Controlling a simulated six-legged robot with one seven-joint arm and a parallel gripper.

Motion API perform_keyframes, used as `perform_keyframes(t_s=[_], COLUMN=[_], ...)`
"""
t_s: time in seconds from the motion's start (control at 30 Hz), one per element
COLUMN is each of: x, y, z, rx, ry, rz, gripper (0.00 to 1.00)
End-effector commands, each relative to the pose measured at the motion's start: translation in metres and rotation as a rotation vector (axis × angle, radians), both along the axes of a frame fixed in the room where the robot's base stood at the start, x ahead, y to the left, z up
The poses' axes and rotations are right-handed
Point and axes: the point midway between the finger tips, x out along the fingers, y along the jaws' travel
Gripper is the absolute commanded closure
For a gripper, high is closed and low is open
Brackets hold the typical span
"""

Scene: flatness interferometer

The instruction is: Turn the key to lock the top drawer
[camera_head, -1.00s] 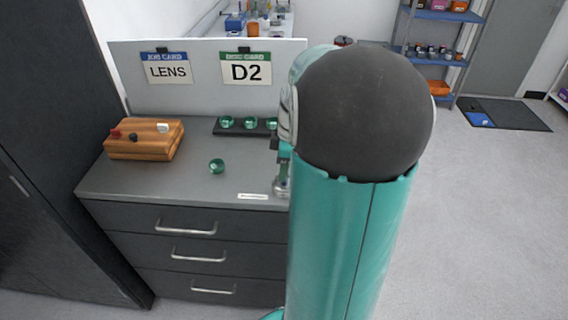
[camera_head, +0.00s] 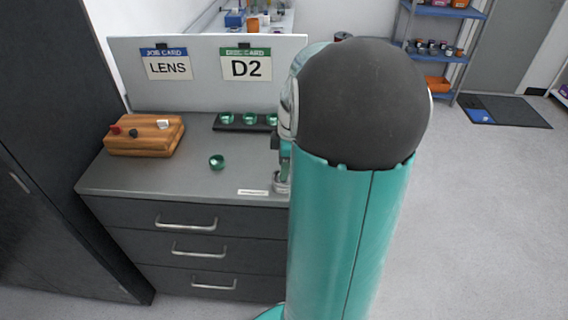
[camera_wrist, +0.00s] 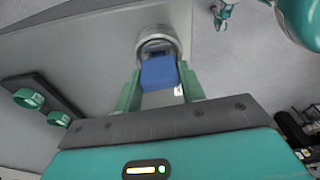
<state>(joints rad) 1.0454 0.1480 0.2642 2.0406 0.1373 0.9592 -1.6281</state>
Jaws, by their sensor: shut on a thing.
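The top drawer (camera_head: 245,222) of the grey cabinet is closed flush, with a silver handle. In the wrist view, my gripper (camera_wrist: 159,75) is shut on a blue block-like piece, which I take to be the key's head (camera_wrist: 160,73). A round metal collar (camera_wrist: 157,33), apparently the lock, sits just beyond the blue piece and in line with it. The key's shaft is hidden. In the head view, my arm covers the right part of the cabinet, and the key and my fingers cannot be made out. How far the key is turned cannot be told.
On the cabinet top (camera_head: 150,183) are a wooden block (camera_head: 145,146), a loose green ring (camera_head: 216,161) and a dark rack (camera_head: 232,127) with green rings. A board with cards stands behind. A dark locker (camera_head: 60,150) is close on the left.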

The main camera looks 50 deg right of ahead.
Motion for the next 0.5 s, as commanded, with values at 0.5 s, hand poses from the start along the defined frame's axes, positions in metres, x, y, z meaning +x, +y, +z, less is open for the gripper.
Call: perform_keyframes(t_s=[0.5], x=[0.0003], y=[0.0001], z=[-0.0001], rx=[0.000], ry=[0.000], rz=[0.216], gripper=[0.83])
